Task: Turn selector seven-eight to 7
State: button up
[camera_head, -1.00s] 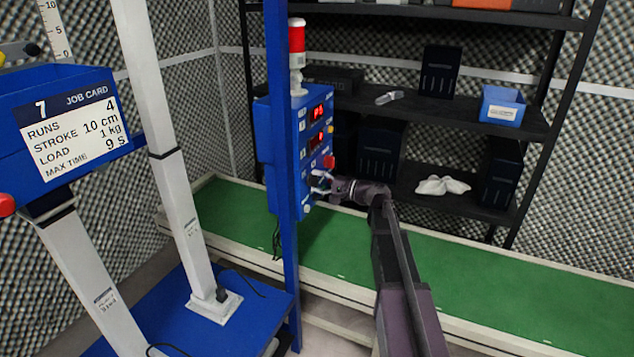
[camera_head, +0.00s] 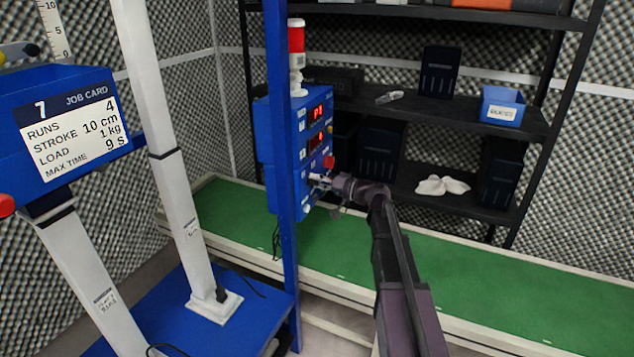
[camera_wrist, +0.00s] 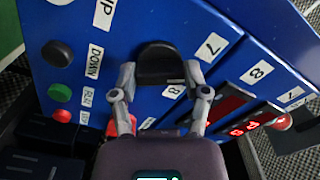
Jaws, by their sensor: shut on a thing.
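The selector is a black knob (camera_wrist: 160,62) on the blue control box (camera_wrist: 110,22). In the wrist view it sits between the two grey fingers of my gripper (camera_wrist: 160,77), which is shut on its sides. Which way the knob points is not clear. In the head view my gripper (camera_head: 319,180) reaches the front of the box (camera_head: 312,150) from the right, and its fingers hide the knob.
A black button (camera_wrist: 57,53), a green button (camera_wrist: 59,92) and a red one are near the knob. Red displays (camera_head: 317,112) are higher on the box. A blue post (camera_head: 280,120) stands before it. The job card (camera_head: 70,130) reads 7. Dark shelves (camera_head: 520,122) stand behind the green bench (camera_head: 500,285).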

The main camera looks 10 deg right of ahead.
dwell(0.3)
jog(key=o, duration=1.2)
jog(key=shift+w, duration=0.1)
jog(key=shift+c, duration=0.2)
jog(key=v, duration=1.2)
